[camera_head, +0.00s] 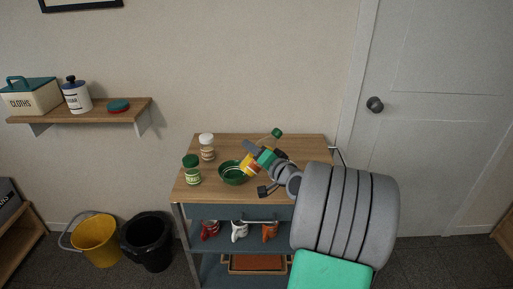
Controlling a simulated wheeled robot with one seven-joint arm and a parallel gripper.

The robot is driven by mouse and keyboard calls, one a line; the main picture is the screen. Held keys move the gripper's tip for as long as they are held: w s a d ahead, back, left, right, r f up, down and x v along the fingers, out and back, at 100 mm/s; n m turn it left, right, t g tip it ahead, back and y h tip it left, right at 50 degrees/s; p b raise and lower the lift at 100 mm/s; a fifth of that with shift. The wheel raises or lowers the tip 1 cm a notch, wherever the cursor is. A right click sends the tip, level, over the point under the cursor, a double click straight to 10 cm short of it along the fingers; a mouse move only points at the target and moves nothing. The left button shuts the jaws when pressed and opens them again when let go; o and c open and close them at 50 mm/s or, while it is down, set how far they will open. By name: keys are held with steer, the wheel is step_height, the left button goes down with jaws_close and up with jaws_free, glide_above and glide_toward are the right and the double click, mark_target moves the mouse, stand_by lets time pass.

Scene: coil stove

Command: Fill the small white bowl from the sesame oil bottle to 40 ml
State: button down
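A dark green bowl (233,177) sits on the wooden top of a cart. I see no white bowl. My gripper (267,158) reaches in from the right over the cart top, just right of the bowl. A yellow and red item (249,164) shows at its tip, next to the bowl's right rim. A green cap (277,133) shows just behind and above the gripper, with a pale, see-through shape below it. I cannot tell which of these is the sesame oil bottle. The gripper's fingers are too small and overlapped to judge their grip.
A green-capped jar (192,171) and a white-capped jar (207,147) stand left of the bowl. The cart top (215,194) is clear at its front left. Mugs (239,231) are on the shelf below. A yellow bucket (97,241) and black bin (147,243) stand left.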

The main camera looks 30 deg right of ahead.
steer(key=shift+r+p, duration=0.45)
steer(key=shift+p, duration=0.1)
steer(key=m+p, duration=0.1)
steer(key=p, duration=0.1)
steer(key=a+r+m+p, duration=0.1)
steer(key=p, duration=0.1)
steer(key=shift+r+y+p, duration=0.3)
steer(key=shift+a+r+m+y+p, duration=0.2)
steer(key=shift+r+m+p, duration=0.45)
steer(key=shift+p, duration=0.45)
steer(key=shift+a+r+m+y+p, duration=0.15)
steer(key=shift+r+m+p, duration=0.3)
steer(key=shift+m+p, duration=0.45)
steer(key=shift+d+r+p, duration=0.1)
steer(key=shift+r+p, duration=0.1)
steer(key=shift+p, duration=0.3)
